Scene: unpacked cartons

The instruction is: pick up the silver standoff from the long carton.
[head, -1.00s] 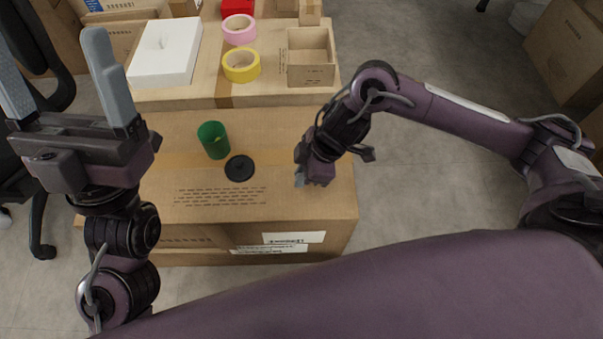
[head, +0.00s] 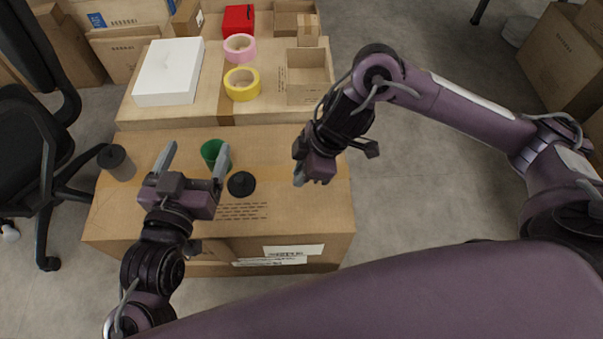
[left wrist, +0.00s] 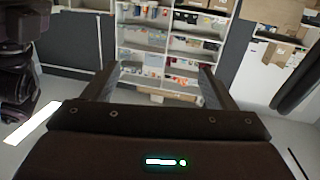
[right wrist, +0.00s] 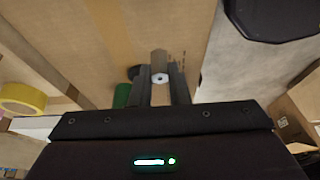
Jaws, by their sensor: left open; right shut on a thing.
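The silver standoff (right wrist: 159,64) shows in the right wrist view as a short grey post with a holed end facing the camera. It is between the fingertips of my right gripper (right wrist: 160,90), which is shut on it. In the head view my right gripper (head: 299,180) is low over the right end of the front long carton (head: 130,215). The standoff is hidden there, and I cannot tell whether it touches the carton top. My left gripper (head: 194,158) is open and empty above the carton's left half, fingers pointing away.
The carton behind holds a white box (head: 168,72), yellow tape (head: 242,84), pink tape (head: 240,47) and an open small box (head: 306,90). A chair (head: 35,150) stands left.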

